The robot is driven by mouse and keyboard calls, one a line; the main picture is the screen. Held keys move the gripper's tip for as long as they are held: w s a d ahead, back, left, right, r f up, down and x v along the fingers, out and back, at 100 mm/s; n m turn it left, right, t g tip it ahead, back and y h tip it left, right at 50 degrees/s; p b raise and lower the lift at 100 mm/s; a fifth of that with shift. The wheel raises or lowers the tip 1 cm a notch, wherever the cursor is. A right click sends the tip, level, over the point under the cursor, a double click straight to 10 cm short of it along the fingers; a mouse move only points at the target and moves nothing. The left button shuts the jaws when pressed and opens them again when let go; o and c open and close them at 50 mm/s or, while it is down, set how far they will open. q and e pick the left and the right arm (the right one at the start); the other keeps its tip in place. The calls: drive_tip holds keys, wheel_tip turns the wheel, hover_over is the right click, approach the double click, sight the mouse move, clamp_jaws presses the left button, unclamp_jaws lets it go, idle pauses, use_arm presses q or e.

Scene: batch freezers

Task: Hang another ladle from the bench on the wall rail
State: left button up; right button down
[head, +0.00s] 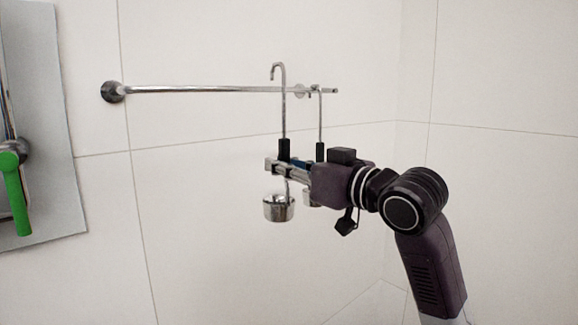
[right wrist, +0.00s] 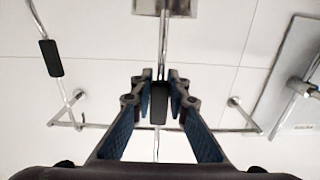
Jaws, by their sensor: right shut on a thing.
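My right gripper (head: 284,167) is shut on a ladle (head: 283,110), around its black grip; the grip (right wrist: 159,104) shows between the fingers (right wrist: 160,84) in the right wrist view. The held ladle is upright, steel bowl (head: 278,208) below the fingers. Its hook top is above the wall rail (head: 200,89), and its shaft crosses in front of the rail. The hook tip looks above the bar, apart from it. A second ladle (head: 320,120) hangs at the rail's right end, its bowl partly hidden by my gripper; its black grip (right wrist: 51,58) also shows at left in the right wrist view.
A grey metal panel (head: 45,120) with a green handle (head: 16,195) is at the far left. The rail is bare between its left wall mount (head: 113,91) and the held ladle. The bench is not in view. A wall corner is at the right.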

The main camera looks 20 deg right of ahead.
drive_tip(key=w+a+f+b, duration=0.1)
drive_tip(key=w+a+f, duration=0.1)
drive_tip(key=w, duration=0.4)
drive_tip(key=shift+f, duration=0.4)
idle(0.3)
drive_tip(key=shift+a, duration=0.15)
drive_tip(key=c, duration=1.8)
unclamp_jaws()
drive_tip(key=shift+f, duration=0.1)
drive_tip(key=shift+s, duration=0.1)
